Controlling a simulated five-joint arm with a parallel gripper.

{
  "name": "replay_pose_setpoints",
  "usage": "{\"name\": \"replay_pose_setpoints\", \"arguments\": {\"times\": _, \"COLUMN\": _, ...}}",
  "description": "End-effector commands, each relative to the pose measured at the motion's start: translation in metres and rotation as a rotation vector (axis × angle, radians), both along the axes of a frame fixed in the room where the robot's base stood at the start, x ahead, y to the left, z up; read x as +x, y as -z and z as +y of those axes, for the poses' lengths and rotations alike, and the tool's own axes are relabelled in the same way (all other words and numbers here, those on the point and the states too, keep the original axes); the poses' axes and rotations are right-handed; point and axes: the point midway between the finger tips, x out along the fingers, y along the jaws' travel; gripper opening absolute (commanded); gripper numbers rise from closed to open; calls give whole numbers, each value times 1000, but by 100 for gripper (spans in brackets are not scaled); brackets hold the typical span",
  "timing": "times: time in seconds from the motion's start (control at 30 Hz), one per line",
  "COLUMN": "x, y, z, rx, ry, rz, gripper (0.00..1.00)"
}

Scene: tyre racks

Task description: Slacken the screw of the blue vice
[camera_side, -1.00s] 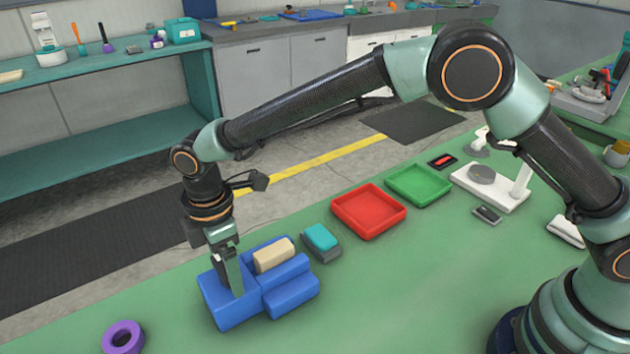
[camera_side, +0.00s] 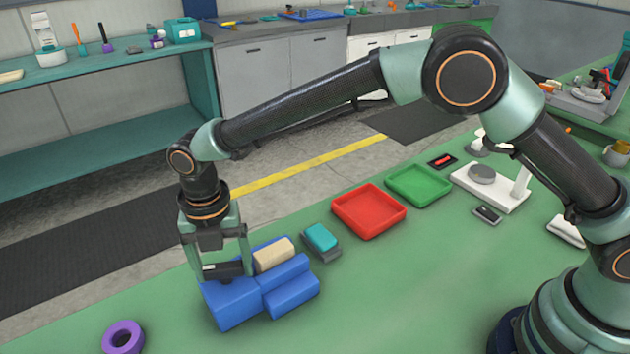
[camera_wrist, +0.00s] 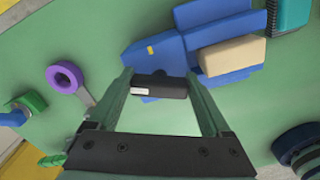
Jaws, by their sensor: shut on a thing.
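The blue vice (camera_side: 238,308) stands on the green bench and also shows in the wrist view (camera_wrist: 156,52), with a small yellow mark on top. A beige block (camera_side: 274,254) sits between its blue parts; the wrist view shows the block too (camera_wrist: 233,57). A dark bar (camera_wrist: 160,86) with a white patch lies across the end of the vice, seemingly its screw handle. My gripper (camera_side: 226,274) points down with one finger at each end of this bar, shut on it. The screw itself is hidden.
A purple ring (camera_side: 123,338) lies left of the vice. A teal block on a grey base (camera_side: 321,238) stands close to the vice's right. Red (camera_side: 369,230) and green (camera_side: 419,200) trays lie farther back. The bench in front of the vice is clear.

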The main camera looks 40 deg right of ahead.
Motion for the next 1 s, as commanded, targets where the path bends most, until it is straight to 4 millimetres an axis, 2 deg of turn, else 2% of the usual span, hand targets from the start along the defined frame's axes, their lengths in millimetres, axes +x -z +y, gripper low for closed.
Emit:
{"name": "replay_pose_setpoints", "arguments": {"times": 0.43, "x": -1, "y": 0, "z": 3, "rx": -1, "ry": -559, "rz": 2, "gripper": 29}}
{"name": "replay_pose_setpoints", "arguments": {"times": 0.47, "x": -1, "y": 0, "z": 3, "rx": -1, "ry": -550, "rz": 2, "gripper": 94}}
{"name": "replay_pose_setpoints", "arguments": {"times": 0.5, "x": -1, "y": 0, "z": 3, "rx": -2, "ry": -547, "rz": 1, "gripper": 100}}
{"name": "replay_pose_setpoints", "arguments": {"times": 0.8, "x": 0, "y": -2, "z": 3, "rx": 0, "ry": -543, "rz": 0, "gripper": 100}}
{"name": "replay_pose_setpoints", "arguments": {"times": 1.0, "x": 1, "y": -13, "z": 3, "rx": 0, "ry": -542, "rz": -2, "gripper": 100}}
